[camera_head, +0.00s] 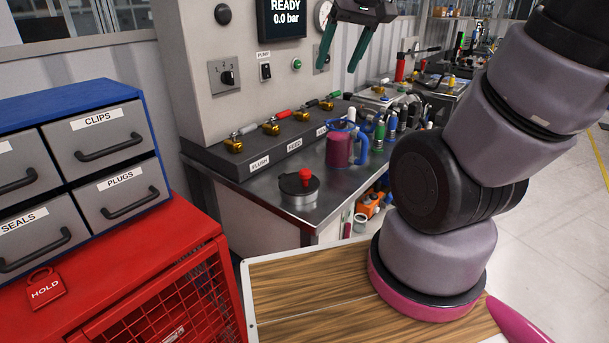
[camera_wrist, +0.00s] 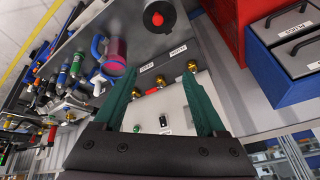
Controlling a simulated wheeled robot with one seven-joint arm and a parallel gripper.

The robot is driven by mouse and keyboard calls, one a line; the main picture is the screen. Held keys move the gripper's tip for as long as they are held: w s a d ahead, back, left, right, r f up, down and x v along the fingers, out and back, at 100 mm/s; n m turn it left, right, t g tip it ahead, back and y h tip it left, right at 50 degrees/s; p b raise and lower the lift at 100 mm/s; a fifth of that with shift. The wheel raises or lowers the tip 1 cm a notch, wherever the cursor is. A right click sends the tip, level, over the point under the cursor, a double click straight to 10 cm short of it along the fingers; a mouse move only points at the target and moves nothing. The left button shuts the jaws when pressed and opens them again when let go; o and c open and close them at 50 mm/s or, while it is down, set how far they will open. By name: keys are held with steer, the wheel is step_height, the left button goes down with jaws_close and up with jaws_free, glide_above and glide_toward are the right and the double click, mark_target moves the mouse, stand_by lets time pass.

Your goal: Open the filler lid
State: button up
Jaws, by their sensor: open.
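The filler lid (camera_head: 300,184) is a round black cap with a red knob on a short silver filler, on the grey metal bench top. It looks closed and also shows at the top of the wrist view (camera_wrist: 158,16). My gripper (camera_head: 337,68) has two green fingers, spread apart with nothing between them. It hangs high near the back panel, above and well apart from the lid. In the wrist view my gripper (camera_wrist: 159,73) shows both fingers pointing toward the bench.
A magenta jug with a blue handle (camera_head: 340,149) stands right of the filler. Behind them is a dark valve block (camera_head: 285,137) with brass valves. Several bottles stand farther right. A red cabinet (camera_head: 140,246) and drawer unit (camera_head: 85,95) are at left. Bench top around the filler is clear.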

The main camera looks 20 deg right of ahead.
steer(key=w+a+f+n+g, duration=0.2)
steer(key=w+f+n, duration=0.35)
steer(key=f, duration=0.25)
steer(key=n+g+h, duration=0.2)
steer(key=n+g, duration=0.1)
steer(key=n, duration=0.2)
glide_toward(305, 170)
steer(key=shift+d, duration=0.2)
step_height(305, 170, down, 11)
steer(key=shift+r, duration=0.1)
jaws_close()
stand_by(0.4)
